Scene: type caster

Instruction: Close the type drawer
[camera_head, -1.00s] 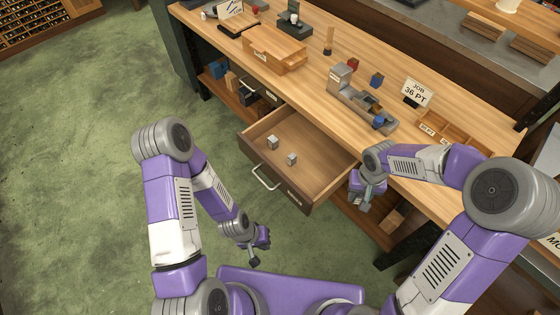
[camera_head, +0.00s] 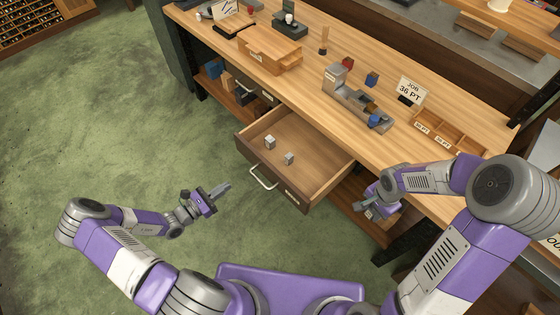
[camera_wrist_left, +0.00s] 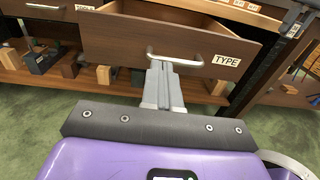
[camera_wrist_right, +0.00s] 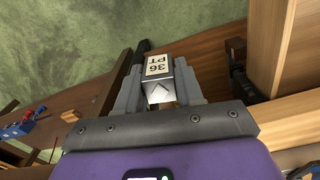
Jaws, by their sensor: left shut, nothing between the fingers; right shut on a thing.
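The type drawer (camera_head: 318,158) stands pulled out from the workbench, with two small grey blocks (camera_head: 270,142) (camera_head: 289,158) inside. In the left wrist view its brown front (camera_wrist_left: 112,40) has a metal handle (camera_wrist_left: 190,61) and a TYPE label (camera_wrist_left: 226,60). My left gripper (camera_head: 226,187) is shut and empty, in front of the drawer and left of the handle in the head view, pointing at the front. In its wrist view the fingertips (camera_wrist_left: 160,68) overlap the handle; contact is unclear. My right gripper (camera_wrist_right: 160,88) is shut on a metal block labelled 36 PT (camera_wrist_right: 157,66), right of the drawer.
The benchtop holds a wooden box (camera_head: 270,48), a grey composing tool (camera_head: 355,100), a JOB 36 PT sign (camera_head: 410,92) and a compartment tray (camera_head: 447,130). Another drawer (camera_head: 243,88) is left of the open one. Green floor (camera_head: 170,150) is clear on the left.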

